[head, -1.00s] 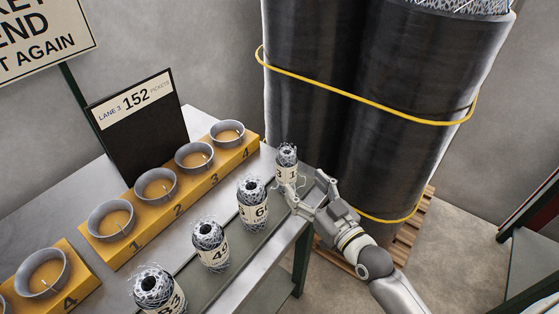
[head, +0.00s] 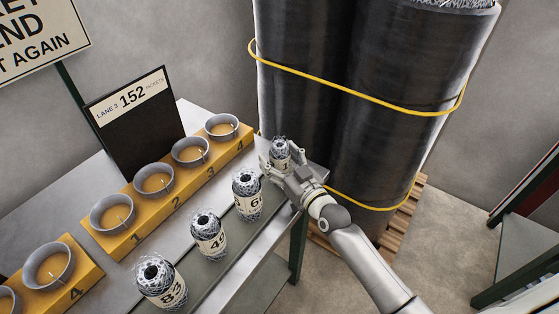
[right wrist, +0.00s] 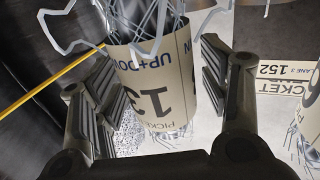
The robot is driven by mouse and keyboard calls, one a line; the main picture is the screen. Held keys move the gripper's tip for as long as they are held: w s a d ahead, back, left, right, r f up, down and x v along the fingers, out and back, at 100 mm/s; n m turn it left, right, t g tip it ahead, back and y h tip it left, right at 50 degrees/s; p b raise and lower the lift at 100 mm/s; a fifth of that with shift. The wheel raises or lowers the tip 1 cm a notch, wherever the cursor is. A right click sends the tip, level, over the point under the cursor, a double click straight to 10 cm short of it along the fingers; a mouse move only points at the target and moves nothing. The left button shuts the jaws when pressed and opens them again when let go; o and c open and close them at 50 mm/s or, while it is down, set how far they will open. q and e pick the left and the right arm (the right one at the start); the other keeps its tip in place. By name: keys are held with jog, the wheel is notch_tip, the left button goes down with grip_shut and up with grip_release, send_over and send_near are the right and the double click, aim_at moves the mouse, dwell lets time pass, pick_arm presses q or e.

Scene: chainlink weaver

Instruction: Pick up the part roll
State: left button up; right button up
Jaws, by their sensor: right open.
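The far part roll (head: 280,148) is a small upright roll of grey wire mesh with a cream label, at the far end of the row on the bench. In the right wrist view the same roll (right wrist: 155,85) fills the middle, its label upside down and seeming to read 13. My right gripper (head: 277,161) is open, with one finger on each side of this roll. A sliver of light background shows beside the fingers, so I cannot tell whether either touches it. My left gripper is not in view.
More labelled rolls stand nearer: 66 (head: 247,196), 49 (head: 208,236) and 83 (head: 161,284). A yellow block (head: 122,248) with numbered grey cups lies to their left. Tall black rolls (head: 375,120) with yellow straps stand behind on a pallet. A lane sign (head: 132,115) stands at back left.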

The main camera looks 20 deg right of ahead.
jog(key=shift+c, duration=0.2)
jog(key=c, duration=1.1)
jog(key=shift+r, duration=0.1)
jog(key=shift+c, duration=0.2)
